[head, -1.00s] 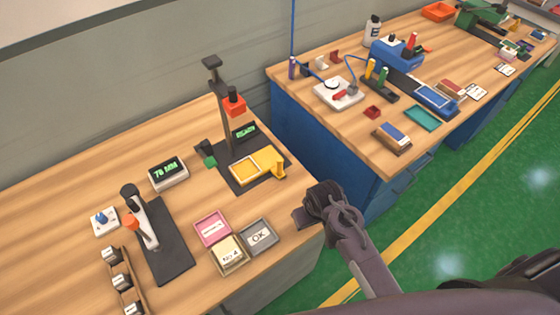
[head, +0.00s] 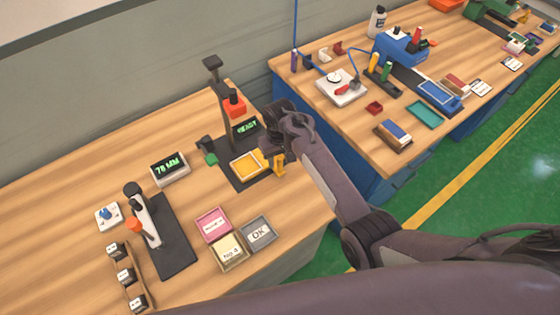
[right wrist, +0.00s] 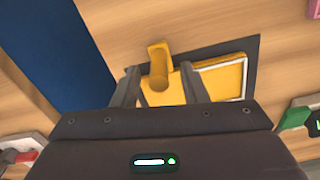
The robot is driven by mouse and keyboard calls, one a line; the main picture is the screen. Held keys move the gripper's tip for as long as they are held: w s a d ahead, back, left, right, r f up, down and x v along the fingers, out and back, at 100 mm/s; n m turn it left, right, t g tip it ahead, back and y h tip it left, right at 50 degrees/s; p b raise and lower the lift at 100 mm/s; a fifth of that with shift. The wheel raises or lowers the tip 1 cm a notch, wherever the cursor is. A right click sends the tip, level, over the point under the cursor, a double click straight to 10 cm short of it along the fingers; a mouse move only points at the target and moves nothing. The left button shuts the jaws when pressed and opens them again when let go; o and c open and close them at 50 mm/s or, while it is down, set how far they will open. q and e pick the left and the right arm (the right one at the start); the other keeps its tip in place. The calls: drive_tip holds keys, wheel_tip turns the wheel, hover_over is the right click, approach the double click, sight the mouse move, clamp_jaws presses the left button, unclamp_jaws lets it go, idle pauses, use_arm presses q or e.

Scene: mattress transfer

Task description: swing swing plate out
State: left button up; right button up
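The yellow swing plate (head: 247,164) lies flat on the black base of the stand station, with its upright handle tab (head: 279,166) at the right end. In the right wrist view the yellow handle (right wrist: 158,68) lies between the two fingers of my right gripper (right wrist: 160,83), with gaps on both sides. The right gripper is open, and its fingers are over the plate's near end. In the head view my right gripper (head: 270,135) comes over the plate from the right; its fingertips are mostly hidden. My left gripper is not in view.
A post with a red head (head: 233,105) stands behind the plate, beside a display (head: 246,128). A pink tray (head: 213,225), a "No.4" tray (head: 230,252) and a grey OK tray (head: 259,233) lie in front. A second workbench (head: 350,125) stands to the right.

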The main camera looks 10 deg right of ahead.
sight(280, 164)
drive_tip(key=shift+d+f, duration=0.1)
drive_tip(key=shift+f, duration=1.6)
drive_tip(key=shift+c, duration=0.2)
clamp_jaws()
